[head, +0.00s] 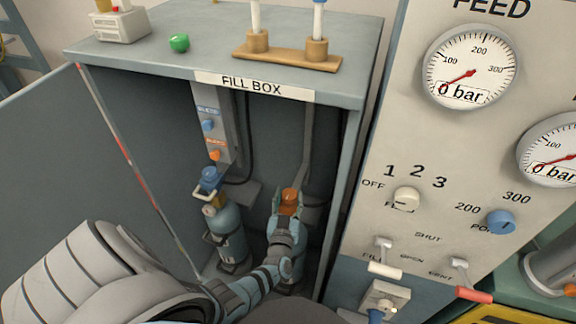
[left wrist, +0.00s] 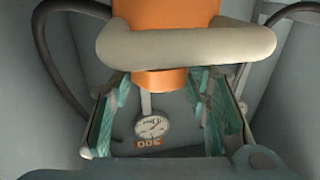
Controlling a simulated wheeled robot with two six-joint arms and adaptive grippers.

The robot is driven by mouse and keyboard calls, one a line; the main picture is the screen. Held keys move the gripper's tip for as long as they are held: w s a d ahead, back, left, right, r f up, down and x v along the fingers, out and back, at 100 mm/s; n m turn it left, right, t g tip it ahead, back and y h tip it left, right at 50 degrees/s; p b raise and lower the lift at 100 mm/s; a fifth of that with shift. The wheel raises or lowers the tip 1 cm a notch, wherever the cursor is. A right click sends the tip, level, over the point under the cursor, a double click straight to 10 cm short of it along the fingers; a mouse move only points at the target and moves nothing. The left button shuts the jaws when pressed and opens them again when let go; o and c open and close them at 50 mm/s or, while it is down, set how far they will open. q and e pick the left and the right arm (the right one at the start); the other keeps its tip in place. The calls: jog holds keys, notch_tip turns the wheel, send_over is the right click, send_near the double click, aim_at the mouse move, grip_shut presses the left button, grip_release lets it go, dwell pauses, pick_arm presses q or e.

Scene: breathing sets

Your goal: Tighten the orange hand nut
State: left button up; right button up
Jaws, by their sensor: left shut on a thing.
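The orange hand nut (head: 290,195) is at the top of the right-hand cylinder inside the fill box (head: 340,95). My left gripper (head: 287,209) reaches into the box and is shut on the nut, with a finger on each side of it. In the left wrist view the orange nut (left wrist: 165,82) shows between the two fingers, below a cream bar (left wrist: 185,46) that hides part of the orange. A small gauge (left wrist: 151,127) shows farther down between the fingers. The arm hides most of the right-hand cylinder. My right gripper is out of view.
A blue cylinder (head: 228,222) with a blue nut (head: 210,180) stands to the left in the box. Dark hoses hang behind. The box's open door (head: 55,160) is at the left. A panel (head: 450,130) with gauges reading 0 bar, knobs and levers is at the right.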

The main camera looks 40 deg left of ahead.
aim_at(289, 198)
pick_arm(q)
jog(key=shift+n+g+y, duration=0.3)
jog(key=shift+n+y, duration=0.1)
jog(key=shift+y, duration=0.2)
jog(key=o, duration=1.2)
jog(key=shift+w, duration=0.1)
jog(key=shift+c, duration=0.2)
jog(key=shift+r, duration=0.1)
notch_tip(289, 198, up, 10)
jog(key=shift+f, duration=0.1)
